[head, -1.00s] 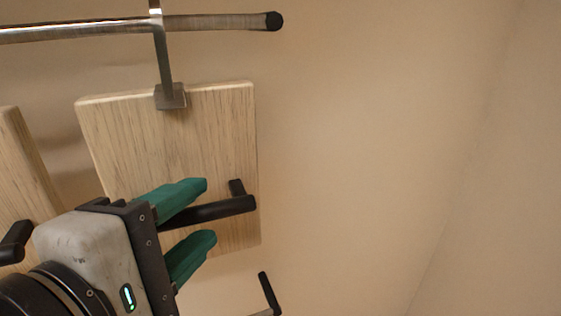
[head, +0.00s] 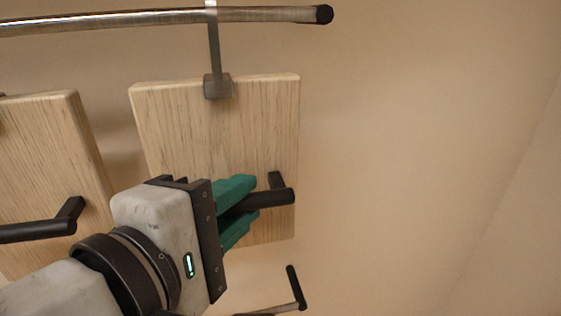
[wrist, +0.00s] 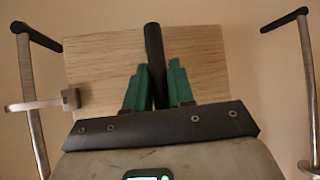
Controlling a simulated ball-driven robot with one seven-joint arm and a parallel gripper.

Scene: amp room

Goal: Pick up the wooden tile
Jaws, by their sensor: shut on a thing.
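The wooden tile (head: 180,125) is a pale wood board with a black bar handle (head: 278,197) across its front. It hangs by a metal hook (head: 217,84) from a metal rail. In the wrist view the tile (wrist: 105,55) lies behind the black handle (wrist: 153,50). My gripper (head: 248,200) has green fingers, one on each side of the handle, and is shut on it. In the wrist view the gripper (wrist: 160,85) shows the handle running between its fingers. Part of the tile and handle is hidden behind my gripper.
A second wooden tile (head: 45,140) with a black handle (head: 50,227) hangs at the left. The metal rail (head: 110,18) runs along the top and ends in a black cap. A lower bar with a black end (head: 295,288) is below. The wall at the right is bare.

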